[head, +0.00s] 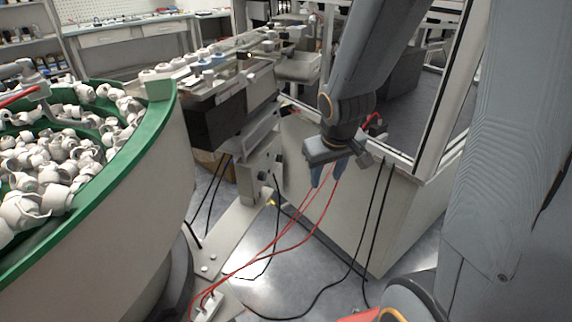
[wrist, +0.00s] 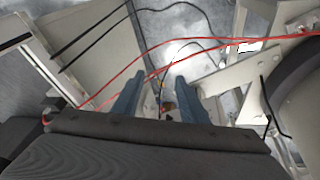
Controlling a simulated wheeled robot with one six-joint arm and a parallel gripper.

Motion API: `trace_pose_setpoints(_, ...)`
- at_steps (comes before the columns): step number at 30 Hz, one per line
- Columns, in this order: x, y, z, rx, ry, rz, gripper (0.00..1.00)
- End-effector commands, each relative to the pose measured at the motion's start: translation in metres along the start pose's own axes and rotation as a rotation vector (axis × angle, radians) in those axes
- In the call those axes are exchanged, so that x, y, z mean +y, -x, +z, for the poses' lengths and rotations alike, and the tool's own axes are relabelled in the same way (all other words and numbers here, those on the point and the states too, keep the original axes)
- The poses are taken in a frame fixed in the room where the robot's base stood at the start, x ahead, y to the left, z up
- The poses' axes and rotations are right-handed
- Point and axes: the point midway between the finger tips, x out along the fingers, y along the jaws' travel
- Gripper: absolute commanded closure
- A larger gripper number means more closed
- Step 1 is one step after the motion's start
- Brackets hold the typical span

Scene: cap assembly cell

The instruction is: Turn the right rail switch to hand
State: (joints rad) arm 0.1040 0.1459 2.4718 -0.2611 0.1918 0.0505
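A pale control box (head: 247,181) stands under the end of the rail in the head view. Small dark knobs show on it, one on its front (head: 262,176) and another farther right (head: 278,158). I cannot tell which is the right rail switch, and their settings are too small to read. My gripper (head: 326,181) hangs to the right of the box, its blue fingers pointing down and apart from the box. In the wrist view my gripper (wrist: 157,77) is open with nothing between the fingertips.
A green-rimmed bowl feeder (head: 160,120) full of white caps fills the left. Red cables (head: 300,225) and black cables (head: 375,215) hang across the space near my gripper. A pale cabinet (head: 340,215) with a framed window stands behind the gripper.

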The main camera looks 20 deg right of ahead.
Motion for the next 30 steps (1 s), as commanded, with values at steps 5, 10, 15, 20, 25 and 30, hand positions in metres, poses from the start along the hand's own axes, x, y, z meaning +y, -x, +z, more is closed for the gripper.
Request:
trace_pose_setpoints(5, 0.039, -0.071, -0.083, 0.287, 0.114, 0.008, 0.61)
trace_pose_setpoints(10, 0.049, -0.114, -0.141, 0.549, 0.231, -0.072, 0.61)
trace_pose_setpoints(15, 0.042, -0.143, -0.169, 0.793, 0.332, -0.233, 0.61)
trace_pose_setpoints(20, 0.030, -0.156, -0.165, 0.995, 0.394, -0.445, 0.61)
trace_pose_setpoints(25, 0.024, -0.154, -0.141, 1.143, 0.418, -0.657, 0.61)
trace_pose_setpoints(30, 0.023, -0.148, -0.125, 1.209, 0.422, -0.768, 0.61)
